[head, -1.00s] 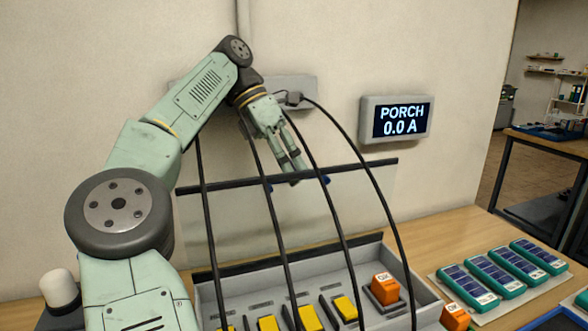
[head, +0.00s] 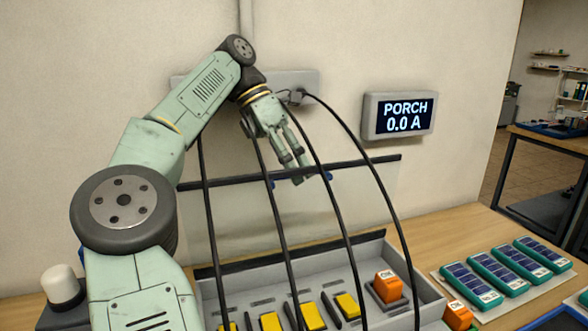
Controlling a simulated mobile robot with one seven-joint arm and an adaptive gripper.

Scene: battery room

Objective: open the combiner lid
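The combiner is a grey open-topped box (head: 432,291) on the wooden bench. Its clear lid (head: 350,215), with dark strips along its top and bottom edges, stands raised and nearly upright at the back of the box. My gripper (head: 292,178) is at the middle of the lid's top edge, fingers pointing down in front of it. Small blue parts (head: 328,177) show beside the fingertips at that edge. The fingers look close together, and I cannot tell whether they touch or hold anything.
Several black cables (head: 376,185) hang from a wall box across the lid and into the combiner. Yellow switches (head: 312,316) and an orange block (head: 388,286) sit inside. A wall display (head: 400,116) reads PORCH 0.0 A. Green modules (head: 498,269) lie in a row to the right.

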